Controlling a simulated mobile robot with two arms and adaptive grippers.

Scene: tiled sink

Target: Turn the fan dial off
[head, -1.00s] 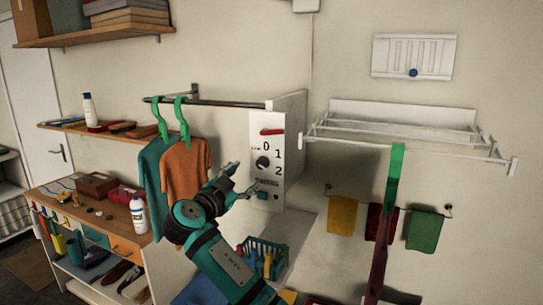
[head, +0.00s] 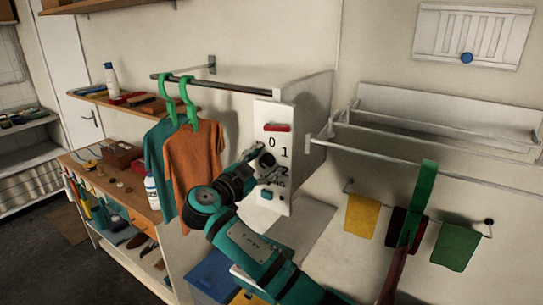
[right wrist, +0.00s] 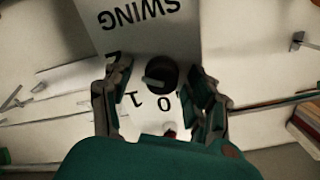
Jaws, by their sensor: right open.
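The fan dial (head: 266,160) is a dark round knob on a white panel (head: 284,207) marked 0, 1 and 2. In the right wrist view the dial (right wrist: 162,70) has a grey bar across it, and the numbers appear upside down; which number the bar marks is hard to tell. My right gripper (head: 263,168) is at the front of the panel, partly covering the dial and the 2. In the right wrist view my right gripper (right wrist: 160,76) is open, with one finger on each side of the dial; contact cannot be told. My left gripper is not in view.
A red switch (head: 277,127) sits above the dial and a teal button (head: 266,194) below it. An orange shirt (head: 194,165) hangs close to the left of my wrist.

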